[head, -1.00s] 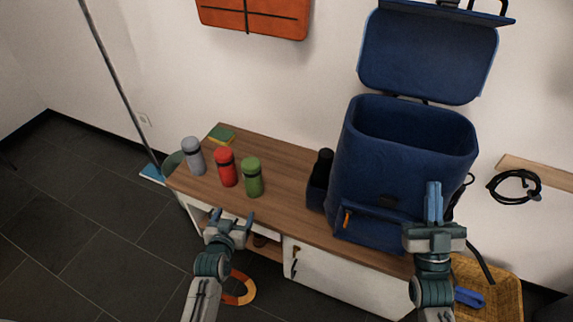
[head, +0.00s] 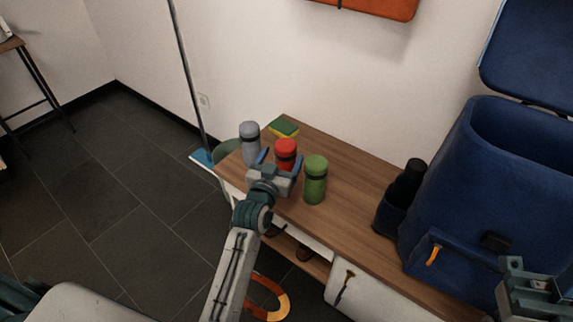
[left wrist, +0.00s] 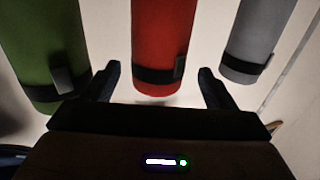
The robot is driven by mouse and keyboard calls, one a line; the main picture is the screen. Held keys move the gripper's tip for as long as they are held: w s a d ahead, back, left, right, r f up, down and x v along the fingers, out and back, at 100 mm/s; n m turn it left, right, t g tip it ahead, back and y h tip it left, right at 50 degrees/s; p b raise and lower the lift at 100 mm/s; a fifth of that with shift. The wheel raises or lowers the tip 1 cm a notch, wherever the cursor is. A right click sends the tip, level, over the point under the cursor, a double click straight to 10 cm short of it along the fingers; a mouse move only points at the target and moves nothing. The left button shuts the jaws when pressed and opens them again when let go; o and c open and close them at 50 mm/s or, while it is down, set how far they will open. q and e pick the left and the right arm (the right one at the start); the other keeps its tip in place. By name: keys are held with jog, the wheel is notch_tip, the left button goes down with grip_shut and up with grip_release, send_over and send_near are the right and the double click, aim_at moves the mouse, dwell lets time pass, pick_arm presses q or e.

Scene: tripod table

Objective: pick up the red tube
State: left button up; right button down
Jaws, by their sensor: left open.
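The red tube (head: 286,153) stands upright on the wooden cabinet top, between a grey tube and a green tube. My left gripper (head: 281,165) is open at the red tube, and its body hides the tube's lower part in the head view. In the left wrist view the red tube (left wrist: 159,45) lies ahead, between the two open fingers (left wrist: 158,85). I cannot tell whether the fingers reach alongside it. My right gripper (head: 530,285) is at the lower right, only partly in frame, and its fingers cannot be made out.
The grey tube (head: 250,142) stands close on the left and the green tube (head: 315,182) close on the right. A green and yellow sponge (head: 284,126) lies behind. A large blue backpack (head: 450,220) with a dark bottle (head: 408,182) fills the right. The wooden top (head: 350,180) is clear between.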

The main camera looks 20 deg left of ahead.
pick_arm(q)
jog(key=w, duration=0.2)
jog(key=w+f+b, duration=0.1)
jog(key=w, duration=0.1)
jog(key=shift+w+d+b, duration=0.1)
jog(key=shift+d+b, duration=0.05)
jog(key=shift+b, duration=0.15)
jog(key=shift+w+r, duration=0.15)
jog(key=shift+w, duration=0.4)
jog(key=c, duration=1.3)
